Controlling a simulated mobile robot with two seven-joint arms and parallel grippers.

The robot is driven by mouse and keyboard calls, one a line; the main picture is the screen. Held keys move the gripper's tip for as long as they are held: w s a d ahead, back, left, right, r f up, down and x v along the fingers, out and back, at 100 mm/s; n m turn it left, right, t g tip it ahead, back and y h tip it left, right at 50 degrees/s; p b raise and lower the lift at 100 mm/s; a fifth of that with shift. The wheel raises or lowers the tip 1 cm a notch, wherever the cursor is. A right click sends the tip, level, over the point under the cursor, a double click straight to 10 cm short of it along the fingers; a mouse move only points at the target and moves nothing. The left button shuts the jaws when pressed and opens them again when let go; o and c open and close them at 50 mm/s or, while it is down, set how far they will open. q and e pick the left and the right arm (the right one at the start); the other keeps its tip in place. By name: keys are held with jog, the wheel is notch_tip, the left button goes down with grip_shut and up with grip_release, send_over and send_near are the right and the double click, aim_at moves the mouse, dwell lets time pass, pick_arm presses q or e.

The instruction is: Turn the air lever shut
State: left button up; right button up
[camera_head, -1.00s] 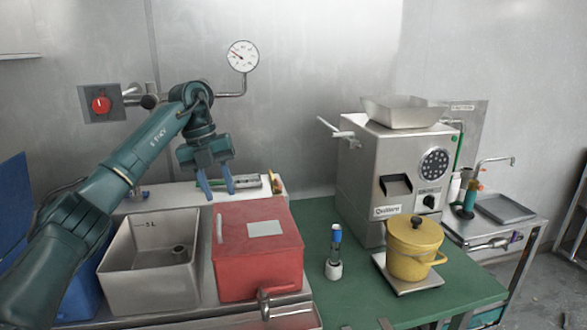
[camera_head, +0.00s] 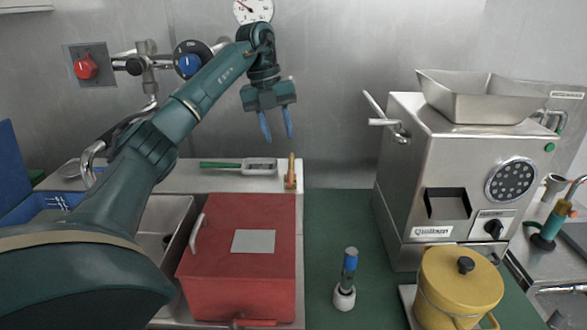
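The grinder (camera_head: 455,165) stands on the right with a metal hopper on top. Metal levers (camera_head: 385,118) stick out of its left side; I cannot tell whether one is the air lever. On the back wall, a pipe with valves (camera_head: 140,62) carries a dark handle; a blue knob (camera_head: 188,64) is beside it. My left gripper (camera_head: 278,125) hangs fingers down in front of the back wall, left of the grinder levers and apart from them. Its two blue fingers are spread and empty. My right gripper is not in view.
A red switch (camera_head: 86,68) and a pressure gauge (camera_head: 253,10) are on the wall. A red box (camera_head: 240,270), a blue-topped tool (camera_head: 347,275) and a yellow pot (camera_head: 457,288) stand in front.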

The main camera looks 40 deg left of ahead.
aim_at(289, 179)
pick_arm(q)
jog(key=f, duration=0.3)
jog(key=w+d+f, duration=0.1)
jog(key=f, duration=0.7)
jog(key=shift+w+d+f+p, duration=0.15)
jog(key=shift+w+d+p, duration=0.1)
jog(key=shift+d+p, duration=0.1)
grip_shut()
